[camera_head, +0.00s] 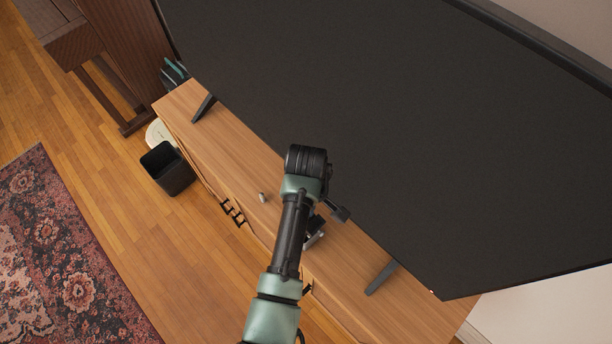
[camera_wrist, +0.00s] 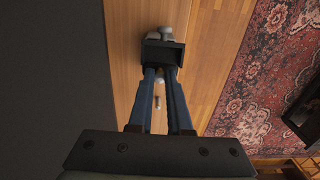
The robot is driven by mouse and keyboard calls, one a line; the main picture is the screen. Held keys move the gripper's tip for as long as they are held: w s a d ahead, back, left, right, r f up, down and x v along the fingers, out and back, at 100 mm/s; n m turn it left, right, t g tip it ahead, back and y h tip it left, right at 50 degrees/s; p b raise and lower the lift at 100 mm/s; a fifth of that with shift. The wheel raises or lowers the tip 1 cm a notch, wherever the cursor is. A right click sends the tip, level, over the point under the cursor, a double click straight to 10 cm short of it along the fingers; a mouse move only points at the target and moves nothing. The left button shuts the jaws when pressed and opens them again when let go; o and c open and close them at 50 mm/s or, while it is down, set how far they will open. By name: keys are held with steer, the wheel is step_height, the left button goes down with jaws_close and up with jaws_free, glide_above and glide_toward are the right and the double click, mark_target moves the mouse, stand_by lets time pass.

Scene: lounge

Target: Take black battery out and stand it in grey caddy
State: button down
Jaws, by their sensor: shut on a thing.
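My gripper (camera_wrist: 160,78) is shut, its two blue fingers closing in on a small thing at their tips. I take it to be the black battery; only a pale end (camera_wrist: 159,74) shows between the fingers and the rest is hidden. Right at the fingertips is a dark box-like holder (camera_wrist: 177,54) with a light grey part (camera_wrist: 167,33) beyond it. Which part is the grey caddy is unclear. In the head view, a grey and black object (camera_head: 314,238) shows on the cabinet beside my arm, partly hidden, and my fingers are mostly hidden.
A small grey cylinder (camera_head: 262,197) is on the wooden cabinet (camera_head: 235,160), apart from my gripper; it also shows in the wrist view (camera_wrist: 157,101). A large black television (camera_head: 400,120) stands along the back. A black bin (camera_head: 167,168) is on the floor at left.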

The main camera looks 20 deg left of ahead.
steer(key=shift+r+p, duration=3.55)
steer(key=shift+r, duration=0.05)
steer(key=shift+f, duration=0.15)
